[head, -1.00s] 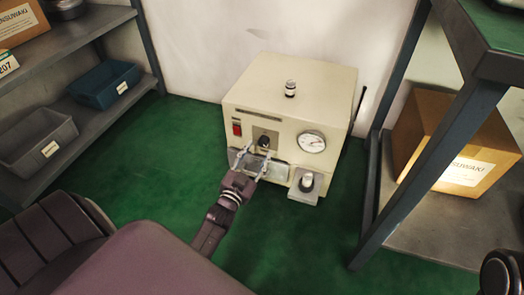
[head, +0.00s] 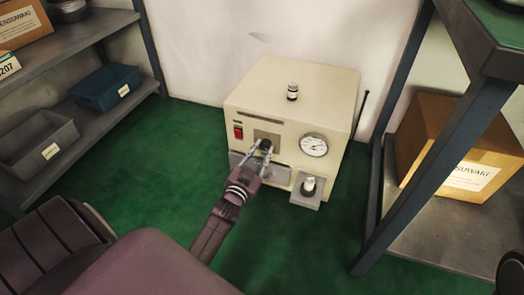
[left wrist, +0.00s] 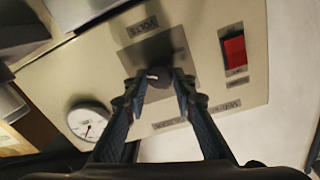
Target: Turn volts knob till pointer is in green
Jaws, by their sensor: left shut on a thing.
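The volts knob (head: 267,144) is a dark round knob on a grey plate on the front of a cream box (head: 245,105). It also shows in the left wrist view (left wrist: 159,82), with a white mark on it. My left gripper (head: 261,147) is shut on the knob, one finger on each side, and partly hides it. The fingers also flank it in the left wrist view (left wrist: 159,88). The round white gauge (head: 314,145) is right of the knob. In the left wrist view the gauge (left wrist: 88,122) shows a reddish pointer, but no green band is clear.
A red switch (head: 238,132) is left of the knob. A small jar (head: 292,91) stands on the box, and a metallic cylinder (head: 308,186) sits on a ledge (head: 299,199) at lower right. Shelves stand at both sides. Green floor (head: 130,160) is clear at left.

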